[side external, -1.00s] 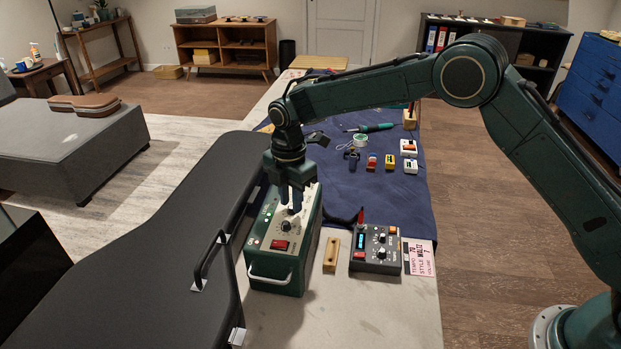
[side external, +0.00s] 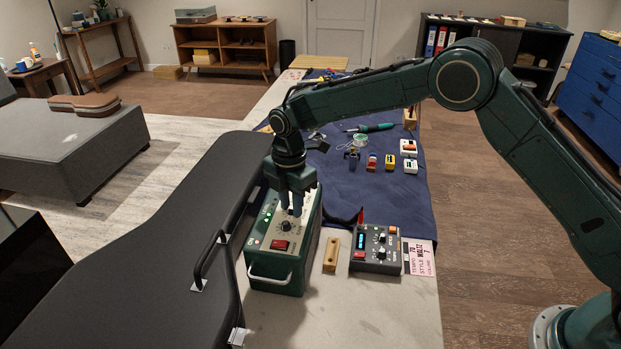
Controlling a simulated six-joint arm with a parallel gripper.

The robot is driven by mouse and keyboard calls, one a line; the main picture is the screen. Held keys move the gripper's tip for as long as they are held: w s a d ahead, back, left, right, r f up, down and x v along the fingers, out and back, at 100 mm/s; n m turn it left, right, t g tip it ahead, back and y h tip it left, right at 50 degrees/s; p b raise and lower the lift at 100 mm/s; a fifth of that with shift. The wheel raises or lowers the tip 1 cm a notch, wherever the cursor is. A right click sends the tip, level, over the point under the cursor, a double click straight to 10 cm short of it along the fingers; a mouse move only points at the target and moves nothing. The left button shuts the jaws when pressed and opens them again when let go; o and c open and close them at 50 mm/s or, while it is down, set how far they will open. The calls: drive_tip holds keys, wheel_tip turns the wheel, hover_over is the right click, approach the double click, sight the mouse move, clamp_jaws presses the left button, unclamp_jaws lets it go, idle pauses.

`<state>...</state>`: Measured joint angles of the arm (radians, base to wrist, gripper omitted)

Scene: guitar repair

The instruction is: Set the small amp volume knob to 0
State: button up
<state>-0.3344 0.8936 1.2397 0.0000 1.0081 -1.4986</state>
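The small amp looks to be the green box (side external: 277,270) with a silver front handle, on the bench beside the black case. Its pale top panel carries a red switch (side external: 280,245), small lit lamps and a dark knob (side external: 287,227). My gripper (side external: 291,212) points down over this panel, just behind that knob. Its two fingers stand slightly apart, with their tips at or close above the panel. They cover the part of the panel under them. I cannot tell whether they touch or grip a knob there. The knob labels and pointer settings are too small to read.
A wooden block (side external: 331,254) and a dark control box (side external: 376,249) with knobs stand to the right, beside a pink card (side external: 418,257). Small tools lie on the blue mat (side external: 400,212) behind.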

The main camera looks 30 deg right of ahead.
drive_tip(key=shift+r, duration=0.15)
idle(0.5)
drive_tip(key=c, duration=0.5)
